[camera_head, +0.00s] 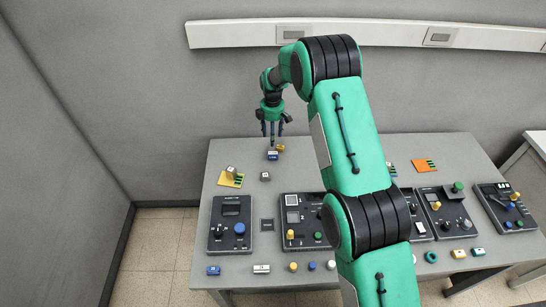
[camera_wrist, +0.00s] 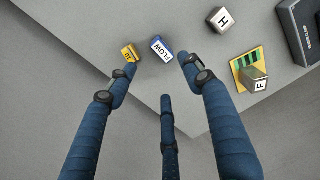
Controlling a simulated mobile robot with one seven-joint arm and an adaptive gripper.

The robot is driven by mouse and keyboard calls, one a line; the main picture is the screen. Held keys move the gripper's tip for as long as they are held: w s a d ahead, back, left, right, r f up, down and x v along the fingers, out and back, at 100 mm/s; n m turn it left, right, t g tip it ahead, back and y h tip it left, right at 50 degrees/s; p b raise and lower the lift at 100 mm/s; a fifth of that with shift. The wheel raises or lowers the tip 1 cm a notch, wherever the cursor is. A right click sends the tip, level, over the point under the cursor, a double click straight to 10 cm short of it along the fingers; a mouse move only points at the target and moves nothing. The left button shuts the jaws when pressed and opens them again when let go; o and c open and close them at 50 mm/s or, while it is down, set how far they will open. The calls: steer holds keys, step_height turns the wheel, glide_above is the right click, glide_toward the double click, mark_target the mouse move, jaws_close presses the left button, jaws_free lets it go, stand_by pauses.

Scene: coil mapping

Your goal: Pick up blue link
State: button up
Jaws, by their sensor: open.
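A small blue block (camera_head: 273,156) with a white label lies near the back left edge of the table. In the wrist view this blue block (camera_wrist: 160,50) reads "FLOW" and lies between my fingertips as seen from there. My gripper (camera_head: 273,138) hangs pointing down above it, with its three dark blue fingers spread and nothing held. The fingers also show in the wrist view (camera_wrist: 157,72).
A yellow block (camera_wrist: 130,54) lies close left of the "FLOW" block in the wrist view. A grey "H" block (camera_wrist: 221,20) and a yellow-green card (camera_wrist: 243,64) with an "F" block are to the right. Control panels (camera_head: 230,225) fill the table's middle.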

mark_target(273, 153)
step_height(273, 153, down, 7)
steer(key=shift+f, duration=0.15)
steer(key=shift+f, duration=0.1)
stand_by(0.4)
steer(key=shift+s+d+f, duration=0.1)
steer(key=shift+d+f, duration=0.05)
steer(key=shift+f, duration=2.35)
steer(key=c, duration=1.2)
